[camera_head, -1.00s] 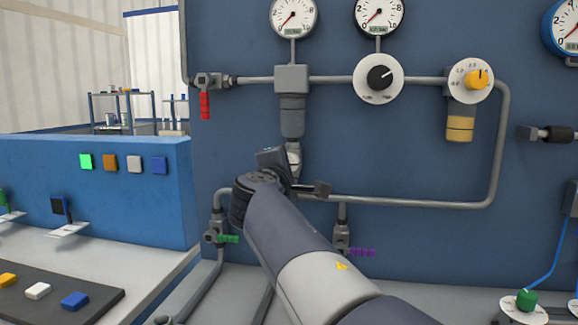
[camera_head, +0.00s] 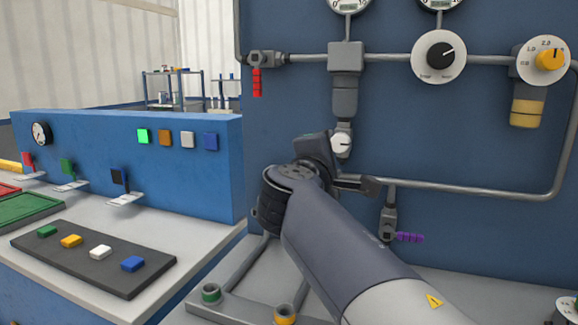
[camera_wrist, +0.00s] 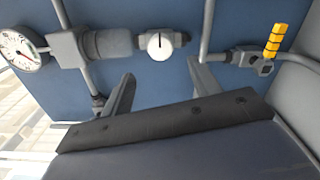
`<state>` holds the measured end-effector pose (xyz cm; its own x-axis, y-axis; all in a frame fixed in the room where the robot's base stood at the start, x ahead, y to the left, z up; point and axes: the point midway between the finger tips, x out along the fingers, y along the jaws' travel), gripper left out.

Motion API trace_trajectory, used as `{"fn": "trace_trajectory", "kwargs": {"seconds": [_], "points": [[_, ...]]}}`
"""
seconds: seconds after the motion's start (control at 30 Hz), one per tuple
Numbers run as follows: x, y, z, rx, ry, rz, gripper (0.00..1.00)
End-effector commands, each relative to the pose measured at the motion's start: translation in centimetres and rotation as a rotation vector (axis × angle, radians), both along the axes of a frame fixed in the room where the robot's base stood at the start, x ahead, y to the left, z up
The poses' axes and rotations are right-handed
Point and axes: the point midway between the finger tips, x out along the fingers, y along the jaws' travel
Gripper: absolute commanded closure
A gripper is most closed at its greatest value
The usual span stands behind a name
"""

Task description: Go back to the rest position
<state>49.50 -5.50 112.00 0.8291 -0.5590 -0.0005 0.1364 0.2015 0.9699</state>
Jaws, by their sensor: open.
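My gripper (camera_wrist: 162,98) shows in the wrist view with its two dark fingers spread wide apart and nothing between them. Beyond the fingers are the blue panel and its grey pipes. In the head view my arm reaches up from the lower right, and its wrist stands in front of the panel (camera_head: 460,120), just below a small white-faced dial (camera_head: 341,144). My arm hides most of the gripper there. The dial also shows in the wrist view (camera_wrist: 160,46), past the gap between the fingers.
A red-handled valve (camera_head: 257,82), a black knob (camera_head: 440,57), a yellow knob (camera_head: 549,60) and a purple-handled valve (camera_head: 409,238) sit on the panel's pipes. At left, a console (camera_head: 215,250) carries a dark mat (camera_head: 60,262) with several coloured blocks.

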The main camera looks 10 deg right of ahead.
Motion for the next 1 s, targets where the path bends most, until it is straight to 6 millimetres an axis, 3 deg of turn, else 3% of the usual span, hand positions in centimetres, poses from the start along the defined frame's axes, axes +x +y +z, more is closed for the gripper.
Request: {"fn": "trace_trajectory", "kwargs": {"seconds": [0.6,1.0], "points": [[8.0,-5.4,0.0,-0.001,0.002,-0.001,0.41],[8.6,-5.8,0.0,-0.019,0.011,0.0,0.41]]}}
